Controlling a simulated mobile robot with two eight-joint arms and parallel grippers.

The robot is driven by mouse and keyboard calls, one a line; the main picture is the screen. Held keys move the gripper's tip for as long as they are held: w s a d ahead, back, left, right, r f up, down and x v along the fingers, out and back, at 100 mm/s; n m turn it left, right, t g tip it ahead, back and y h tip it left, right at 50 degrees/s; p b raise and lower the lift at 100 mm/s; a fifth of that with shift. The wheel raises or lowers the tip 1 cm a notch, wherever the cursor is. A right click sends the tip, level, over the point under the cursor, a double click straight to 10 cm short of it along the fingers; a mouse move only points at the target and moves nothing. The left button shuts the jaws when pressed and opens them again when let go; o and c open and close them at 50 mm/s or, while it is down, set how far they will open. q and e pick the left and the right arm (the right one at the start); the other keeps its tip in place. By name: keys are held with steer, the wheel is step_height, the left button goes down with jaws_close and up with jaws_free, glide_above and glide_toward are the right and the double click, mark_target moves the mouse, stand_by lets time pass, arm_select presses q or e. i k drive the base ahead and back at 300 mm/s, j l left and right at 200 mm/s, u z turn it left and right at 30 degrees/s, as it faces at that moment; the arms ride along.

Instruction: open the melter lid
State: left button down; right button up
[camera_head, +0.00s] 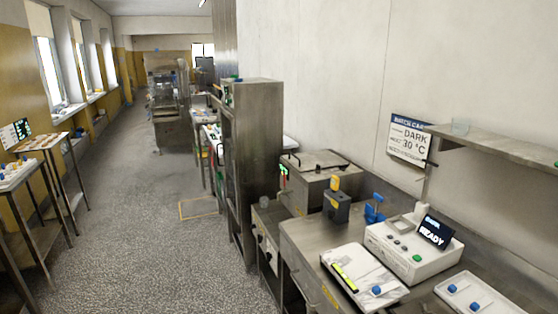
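A square steel box that looks like the melter (318,189) stands at the wall, just right of the tall steel cabinet. Its flat steel lid (322,163) looks closed and has a dark bar along its edge. A small red and green indicator (283,176) shows at the box's left side. Neither of my grippers is in view, and nothing is seen touching the lid.
A steel counter (305,240) in front holds a dark block with a yellow top (336,205), a white device reading READY (415,245) and white trays. A wall shelf (500,146) overhangs the right. The aisle floor (150,240) at left is clear.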

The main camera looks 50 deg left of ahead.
mark_target(305, 162)
steer(key=u, duration=1.55)
steer(key=i+j, duration=0.4)
steer(key=i, duration=0.15)
steer(key=i+j+u, duration=0.1)
steer(key=i+j, duration=0.35)
steer(key=i, duration=0.1)
